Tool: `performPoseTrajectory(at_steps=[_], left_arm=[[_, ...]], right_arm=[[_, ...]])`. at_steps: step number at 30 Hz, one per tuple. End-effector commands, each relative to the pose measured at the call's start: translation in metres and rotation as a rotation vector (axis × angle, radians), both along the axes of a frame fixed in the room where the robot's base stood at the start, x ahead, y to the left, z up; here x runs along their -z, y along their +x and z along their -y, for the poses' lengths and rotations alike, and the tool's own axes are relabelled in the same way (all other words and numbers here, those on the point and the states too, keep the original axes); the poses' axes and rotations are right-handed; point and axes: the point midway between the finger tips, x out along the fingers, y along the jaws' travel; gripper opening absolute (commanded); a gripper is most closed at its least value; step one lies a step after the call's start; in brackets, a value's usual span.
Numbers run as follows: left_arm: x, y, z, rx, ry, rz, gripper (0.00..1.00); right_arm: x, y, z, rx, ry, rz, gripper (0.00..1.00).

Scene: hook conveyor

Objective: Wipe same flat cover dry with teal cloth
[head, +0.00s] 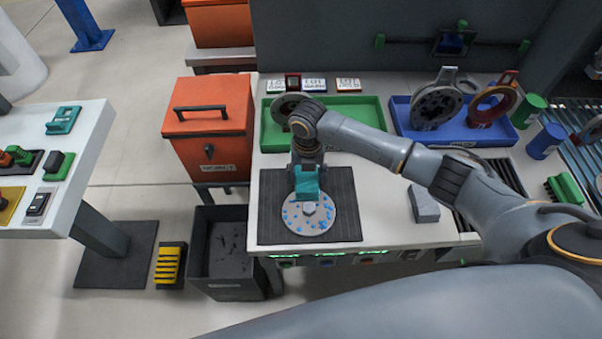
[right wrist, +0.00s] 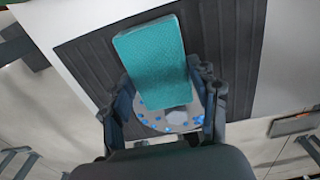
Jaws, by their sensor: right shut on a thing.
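The flat cover (head: 297,226) is a light grey disc with a raised centre hub. It lies on a dark ribbed mat (head: 343,205), and bright blue wet spots dot its face. My right gripper (head: 306,172) is shut on the teal cloth (head: 307,186) over the far part of the cover. In the right wrist view the cloth (right wrist: 152,62) is a teal block between the fingers and hides part of the cover (right wrist: 158,122). I cannot tell whether the cloth touches the cover. My left gripper is not in view.
A green tray (head: 270,132) and a blue tray (head: 402,124) with ring-shaped parts stand behind the mat. A grey block (head: 424,205) lies to the right. An orange bin (head: 212,125) and a dark open bin (head: 228,290) stand left of the table.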

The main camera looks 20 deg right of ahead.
Motion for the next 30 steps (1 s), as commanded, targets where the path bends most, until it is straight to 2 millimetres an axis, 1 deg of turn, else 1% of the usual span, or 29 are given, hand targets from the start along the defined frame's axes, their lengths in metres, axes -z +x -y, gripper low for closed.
performPoseTrajectory(at_steps=[6, 17, 22, 30], left_arm=[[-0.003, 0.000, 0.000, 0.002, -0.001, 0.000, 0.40], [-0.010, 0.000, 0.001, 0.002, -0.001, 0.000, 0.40], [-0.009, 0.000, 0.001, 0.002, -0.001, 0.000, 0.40], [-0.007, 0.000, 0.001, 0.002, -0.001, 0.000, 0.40]], right_arm=[[-0.001, -0.001, 0.005, -0.001, 0.001, 0.000, 0.35], [0.002, -0.007, 0.024, 0.000, 0.001, 0.000, 0.35], [0.003, -0.006, 0.020, -0.001, 0.002, 0.001, 0.35], [0.005, -0.002, 0.003, -0.003, 0.002, 0.001, 0.35]])
